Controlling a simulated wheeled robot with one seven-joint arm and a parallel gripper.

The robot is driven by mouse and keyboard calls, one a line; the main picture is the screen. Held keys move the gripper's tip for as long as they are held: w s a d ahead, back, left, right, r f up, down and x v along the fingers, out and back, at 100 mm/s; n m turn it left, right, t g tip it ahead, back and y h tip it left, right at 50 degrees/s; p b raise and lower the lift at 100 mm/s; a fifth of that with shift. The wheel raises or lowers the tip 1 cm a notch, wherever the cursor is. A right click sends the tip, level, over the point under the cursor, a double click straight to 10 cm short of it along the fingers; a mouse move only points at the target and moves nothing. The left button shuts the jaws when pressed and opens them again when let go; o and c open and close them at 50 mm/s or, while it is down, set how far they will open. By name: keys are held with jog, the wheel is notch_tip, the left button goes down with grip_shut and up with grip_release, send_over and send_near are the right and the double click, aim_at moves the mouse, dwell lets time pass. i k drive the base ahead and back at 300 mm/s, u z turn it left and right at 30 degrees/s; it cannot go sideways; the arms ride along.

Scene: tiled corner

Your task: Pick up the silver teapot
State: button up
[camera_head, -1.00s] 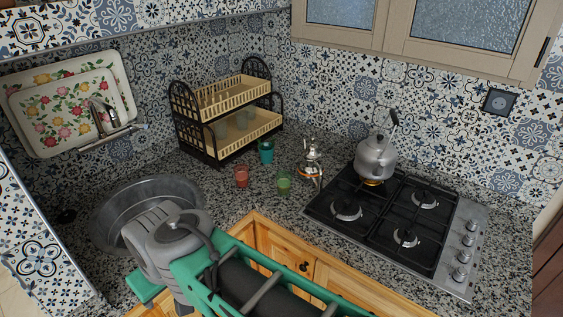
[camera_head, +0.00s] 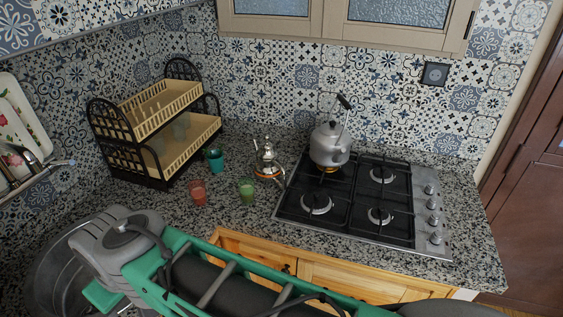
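The silver teapot (camera_head: 267,159) is small and ornate, with a pointed lid. It stands upright on the granite counter, just left of the stove, on or beside something orange at its base. A larger silver kettle (camera_head: 330,144) with a raised dark handle sits on the stove's back left burner. My arm crosses the bottom of the view, and its grey end part is at the lower left over the sink, well apart from the teapot. The fingers of my gripper cannot be made out there, so whether it is open or shut is unclear.
A black gas stove (camera_head: 350,203) lies right of the teapot. A red glass (camera_head: 198,193), a green glass (camera_head: 247,190) and a teal cup (camera_head: 214,160) stand to its left. The metal sink (camera_head: 50,270) is at lower left.

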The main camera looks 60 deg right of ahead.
aim_at(269, 170)
jog(key=z, duration=1.8)
jog(key=i, duration=0.45)
jog(key=z, duration=0.1)
jog(key=k, duration=0.5)
jog(key=u, duration=2.15)
jog(key=k, duration=0.6)
jog(key=z, duration=0.75)
jog(key=i, duration=0.95)
jog(key=u, duration=0.05)
